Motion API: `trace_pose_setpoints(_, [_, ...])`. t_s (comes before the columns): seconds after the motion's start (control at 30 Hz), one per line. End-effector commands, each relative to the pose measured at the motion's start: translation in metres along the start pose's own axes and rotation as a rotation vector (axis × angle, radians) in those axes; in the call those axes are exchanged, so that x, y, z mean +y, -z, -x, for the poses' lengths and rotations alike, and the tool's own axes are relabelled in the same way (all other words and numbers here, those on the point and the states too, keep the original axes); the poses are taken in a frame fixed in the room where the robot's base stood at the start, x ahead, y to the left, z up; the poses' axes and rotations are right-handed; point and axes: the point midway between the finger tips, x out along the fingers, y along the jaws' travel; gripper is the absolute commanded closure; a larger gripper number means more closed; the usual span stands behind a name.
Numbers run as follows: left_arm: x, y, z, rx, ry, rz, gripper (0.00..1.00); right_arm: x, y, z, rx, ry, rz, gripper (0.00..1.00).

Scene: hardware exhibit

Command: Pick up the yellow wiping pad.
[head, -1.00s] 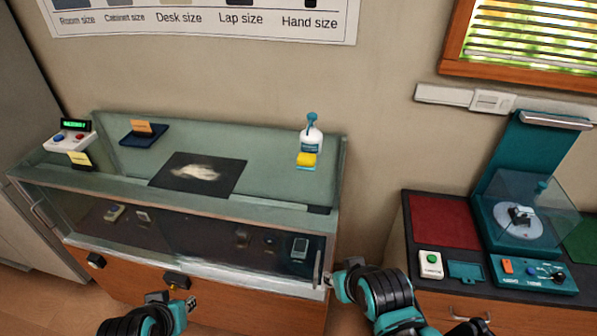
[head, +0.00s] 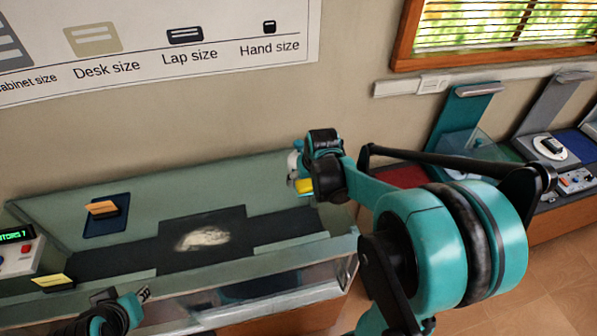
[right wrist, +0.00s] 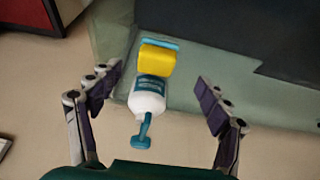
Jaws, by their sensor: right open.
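The yellow wiping pad (head: 304,186) is on the glass case's top at its right end, partly hidden by my right gripper (head: 312,164) in the head view. In the right wrist view the pad (right wrist: 156,60), yellow with a teal edge, lies just beyond a white spray bottle (right wrist: 148,95) with a teal nozzle. My right gripper (right wrist: 158,80) is open there, its fingers apart on either side of the bottle and pad, touching neither as far as I can see. My left gripper (head: 144,295) is low at the case's front; its finger gap is unclear.
The display case (head: 330,250) holds a dark mat (head: 225,215) with pale powder, a blue tray (head: 105,222) with an orange item, and a button box (head: 20,252) at left. The bottle stands close to the pad.

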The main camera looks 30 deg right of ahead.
Motion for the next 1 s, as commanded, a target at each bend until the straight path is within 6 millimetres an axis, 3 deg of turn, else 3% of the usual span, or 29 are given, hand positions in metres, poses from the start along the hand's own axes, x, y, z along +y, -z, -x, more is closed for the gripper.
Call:
trace_pose_setpoints(0.5, [0.000, -0.007, -0.010, 0.000, 0.000, 0.000, 0.74, 0.001, 0.004, -0.069, -0.001, 0.000, -0.001, 0.22])
trace_pose_setpoints(0.83, [0.000, -0.007, -0.010, 0.000, 0.000, 0.000, 0.74, 0.001, 0.004, -0.076, -0.001, 0.000, -0.001, 0.22])
trace_pose_setpoints(0.87, [0.000, -0.007, -0.010, 0.000, 0.000, 0.000, 0.74, 0.001, 0.004, -0.076, -0.001, 0.000, -0.001, 0.28])
trace_pose_setpoints(1.0, [0.000, -0.007, -0.010, 0.000, 0.000, 0.000, 0.74, 0.001, 0.004, -0.076, -0.001, 0.000, -0.001, 0.65])
